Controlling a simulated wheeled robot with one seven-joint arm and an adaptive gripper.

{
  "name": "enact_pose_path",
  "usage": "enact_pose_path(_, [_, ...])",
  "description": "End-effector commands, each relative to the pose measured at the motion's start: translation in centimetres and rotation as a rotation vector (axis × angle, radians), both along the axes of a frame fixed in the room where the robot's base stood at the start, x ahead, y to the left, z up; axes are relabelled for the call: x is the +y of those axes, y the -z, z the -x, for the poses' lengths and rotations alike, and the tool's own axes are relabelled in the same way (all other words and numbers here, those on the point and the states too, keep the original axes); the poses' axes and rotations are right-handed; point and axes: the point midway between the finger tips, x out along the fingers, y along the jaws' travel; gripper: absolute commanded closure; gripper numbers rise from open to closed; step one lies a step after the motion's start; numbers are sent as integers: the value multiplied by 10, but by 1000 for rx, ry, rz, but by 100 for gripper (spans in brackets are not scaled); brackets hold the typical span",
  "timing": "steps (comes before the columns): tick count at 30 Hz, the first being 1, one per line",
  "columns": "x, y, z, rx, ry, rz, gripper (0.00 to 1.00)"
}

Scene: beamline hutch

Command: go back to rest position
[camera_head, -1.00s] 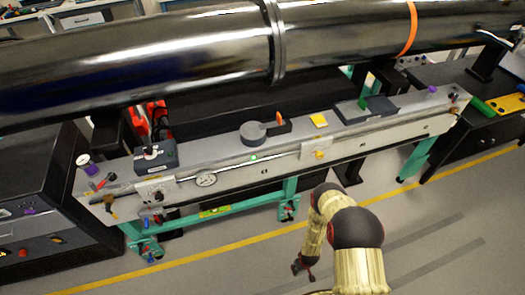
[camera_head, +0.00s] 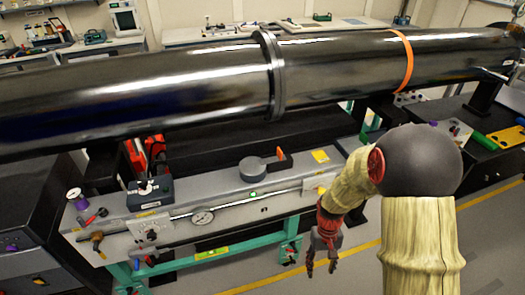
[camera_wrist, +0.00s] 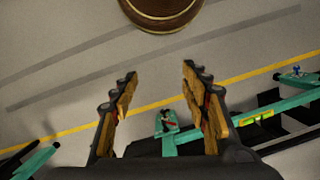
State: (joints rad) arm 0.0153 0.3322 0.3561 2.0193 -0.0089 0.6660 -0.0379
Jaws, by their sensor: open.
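My gripper (camera_head: 322,266) hangs at the end of my bent arm, in front of the bench's front edge, in the head view. Its fingers point down toward the floor. In the wrist view my gripper (camera_wrist: 158,95) has its two fingers spread wide, with nothing between them. Behind the gap show the grey floor, a yellow floor line (camera_wrist: 75,130) and a teal foot of the bench frame (camera_wrist: 168,122). My arm covers the right part of the bench in the head view.
A long black pipe (camera_head: 170,75) spans the scene above the grey bench (camera_head: 225,183). Floor (camera_head: 355,285) lies open in front. Side tables stand at the back.

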Motion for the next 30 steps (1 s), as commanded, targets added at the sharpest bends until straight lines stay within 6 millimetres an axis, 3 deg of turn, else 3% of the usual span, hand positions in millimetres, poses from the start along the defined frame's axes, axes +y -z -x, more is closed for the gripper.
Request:
enact_pose_path(3, [1, -46, 17, -27, 18, 3, 54])
enact_pose_path(12, [4, -135, 70, -130, 38, 6, 54])
enact_pose_path(21, [6, -194, 110, -351, 37, 1, 54])
enact_pose_path(30, [7, -252, 126, -638, 32, -4, 54])
